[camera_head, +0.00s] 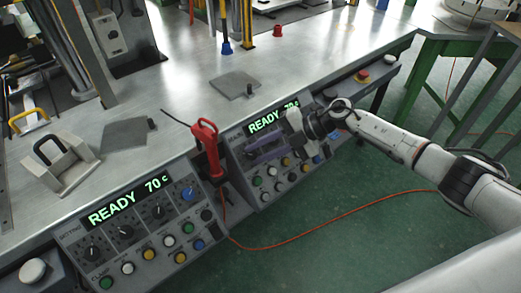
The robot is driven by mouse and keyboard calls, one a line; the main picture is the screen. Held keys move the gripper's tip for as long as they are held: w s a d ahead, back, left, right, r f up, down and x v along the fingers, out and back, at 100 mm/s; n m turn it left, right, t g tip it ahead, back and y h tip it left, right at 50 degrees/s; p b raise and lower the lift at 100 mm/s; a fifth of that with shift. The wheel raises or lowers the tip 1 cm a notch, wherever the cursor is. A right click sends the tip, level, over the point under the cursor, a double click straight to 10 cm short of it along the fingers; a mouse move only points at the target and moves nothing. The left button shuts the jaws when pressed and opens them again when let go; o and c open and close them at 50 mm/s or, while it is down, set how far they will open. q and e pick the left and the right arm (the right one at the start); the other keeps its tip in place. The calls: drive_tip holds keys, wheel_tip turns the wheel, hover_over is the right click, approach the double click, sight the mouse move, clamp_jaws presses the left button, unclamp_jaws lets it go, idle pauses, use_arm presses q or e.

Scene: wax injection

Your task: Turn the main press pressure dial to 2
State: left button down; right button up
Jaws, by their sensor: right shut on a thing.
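Two control panels sit at the front of the metal bench. The left panel (128,222) shows "READY 70 c" and has several dials, one of them blue (188,193), with their pointers too small to read. The right panel (237,140) has a similar display (273,117), partly covered by my right gripper. My right gripper (264,150) is at the right panel's dial row, its fingers in front of it. It is shut on a dial there, which the fingers hide, so its setting cannot be read. My left gripper is out of view.
A red-handled tool (205,137) stands between the panels, with an orange cable (300,232) running across the green floor. Coloured buttons (150,254) lie below the dials. Grey plates (235,85) and a black-handled block (62,165) rest on the bench. A red-topped button (361,75) is at right.

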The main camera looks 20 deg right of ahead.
drive_tip(key=shift+w+r+n+g+h, duration=0.1)
drive_tip(key=shift+n+g+h, duration=0.2)
drive_tip(key=shift+n, duration=0.3)
drive_tip(key=o, duration=1.1)
drive_tip(key=shift+c, duration=0.2)
drive_tip(key=v, duration=1)
drive_tip(key=shift+r, duration=0.2)
